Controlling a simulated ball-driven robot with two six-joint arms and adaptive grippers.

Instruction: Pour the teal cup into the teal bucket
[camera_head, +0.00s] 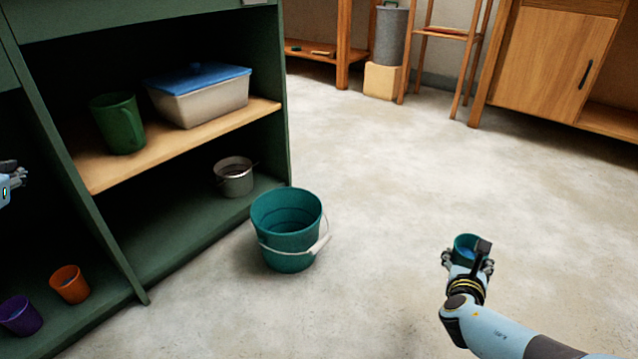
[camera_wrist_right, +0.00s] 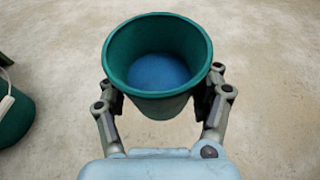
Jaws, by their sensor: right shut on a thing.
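The teal cup (camera_head: 463,242) is held upright by my right gripper (camera_head: 467,262), to the right of the bucket and apart from it. In the right wrist view the cup (camera_wrist_right: 158,107) sits between the two fingers of the gripper (camera_wrist_right: 160,100), and blue contents (camera_wrist_right: 158,72) show inside. The teal bucket (camera_head: 287,218) stands upright on the floor by the shelf corner, its white handle hanging down at the front. A part of the bucket (camera_wrist_right: 14,118) shows at the left of the right wrist view. My left gripper (camera_head: 12,170) is only partly visible at the left edge.
The green shelf (camera_head: 210,228) stands left of the bucket. It holds a green pitcher (camera_head: 118,124), a blue-lidded box (camera_head: 200,103), a small metal pot (camera_head: 233,178), an orange cup (camera_head: 70,284) and a purple cup (camera_head: 20,316). The floor (camera_head: 385,225) between bucket and cup is clear.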

